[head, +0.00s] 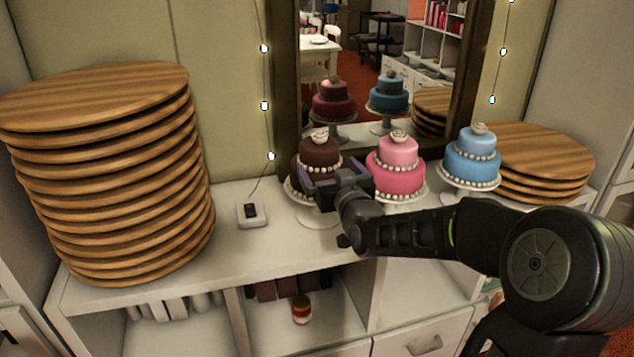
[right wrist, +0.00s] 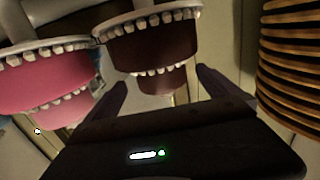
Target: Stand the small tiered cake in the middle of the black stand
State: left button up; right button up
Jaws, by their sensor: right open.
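Three two-tiered cakes stand in a row on white pedestal stands: a brown one (head: 322,151), a pink one (head: 397,163) and a blue one (head: 472,155). No black stand shows in either view. My right gripper (head: 326,180) is open and empty, in front of the brown cake and hiding part of its lower tier. In the right wrist view, which is upside down, the brown cake (right wrist: 155,45) lies ahead between the two finger tips (right wrist: 165,88), apparently not gripped. The pink cake (right wrist: 40,82) is beside it. My left gripper is not in view.
A tall stack of round wooden boards (head: 110,180) stands at the left, and a lower stack (head: 545,150) at the right. A mirror (head: 385,60) is behind the cakes.

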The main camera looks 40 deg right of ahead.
aim_at(320, 133)
jog(key=shift+s, duration=0.1)
jog(key=shift+x, duration=1.35)
jog(key=x, duration=0.5)
jog(key=shift+d, duration=0.1)
jog(key=shift+c, duration=0.2)
jog(key=c, duration=1.8)
jog(key=shift+r+p, duration=0.65)
jog(key=shift+r, duration=4.45)
jog(key=shift+c, duration=0.4)
